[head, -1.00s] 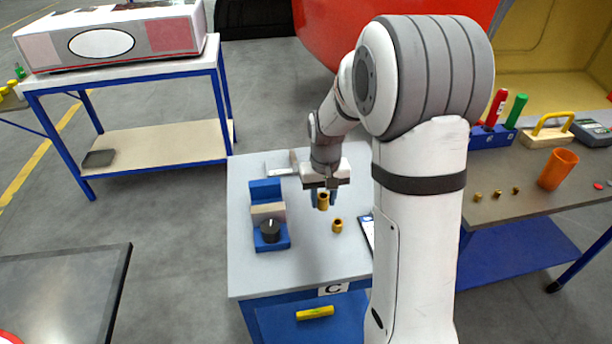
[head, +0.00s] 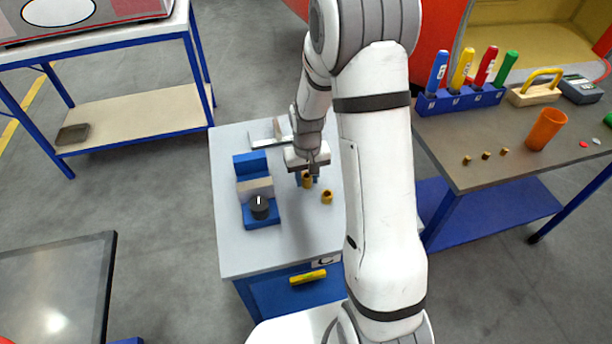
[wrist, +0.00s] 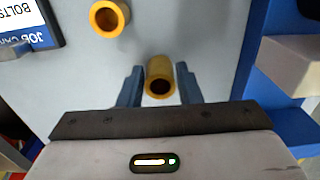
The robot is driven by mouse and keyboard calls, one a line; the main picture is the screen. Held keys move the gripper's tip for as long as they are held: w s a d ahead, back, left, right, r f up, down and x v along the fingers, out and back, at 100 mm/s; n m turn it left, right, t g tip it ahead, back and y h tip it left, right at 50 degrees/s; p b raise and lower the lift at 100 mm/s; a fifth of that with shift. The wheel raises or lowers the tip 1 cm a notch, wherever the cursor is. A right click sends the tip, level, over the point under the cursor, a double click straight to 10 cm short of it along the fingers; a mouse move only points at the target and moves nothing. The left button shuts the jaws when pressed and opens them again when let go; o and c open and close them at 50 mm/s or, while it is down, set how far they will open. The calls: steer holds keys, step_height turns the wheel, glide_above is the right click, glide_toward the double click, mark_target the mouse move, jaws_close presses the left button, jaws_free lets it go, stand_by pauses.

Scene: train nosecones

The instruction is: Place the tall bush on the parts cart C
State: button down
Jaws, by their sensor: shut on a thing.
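My gripper (head: 306,184) is shut on a gold-brown tubular bush, the tall bush (head: 307,180), over the grey top of parts cart C (head: 250,258). In the wrist view the tall bush (wrist: 160,72) sits between the two blue fingers, its open end showing. I cannot tell whether its lower end touches the cart top. A shorter gold bush (head: 327,197) stands on the cart just to the right and nearer; it also shows in the wrist view (wrist: 108,17), apart from my gripper.
A blue fixture with a black knob (head: 260,207) stands left on the cart. A job card (wrist: 30,27) lies on the cart top. The cart's near part is clear. A bench (head: 460,140) at right holds screwdrivers, small gold parts (head: 486,155) and an orange cup (head: 545,130).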

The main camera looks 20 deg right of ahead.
steer(key=shift+f, duration=0.2)
steer(key=c, duration=1)
jaws_free()
steer(key=shift+f, duration=0.1)
steer(key=shift+c, duration=0.2)
step_height(320, 180, up, 12)
steer(key=b, duration=0.1)
steer(key=s+r+t, duration=0.1)
steer(key=s+r, duration=0.4)
steer(key=s, duration=0.5)
steer(key=s+r+t, duration=0.2)
steer(key=s+r, duration=0.3)
steer(key=s, duration=0.5)
steer(key=shift+s+a+r, duration=0.15)
steer(key=shift+s+a, duration=0.15)
steer(key=shift+a, duration=0.1)
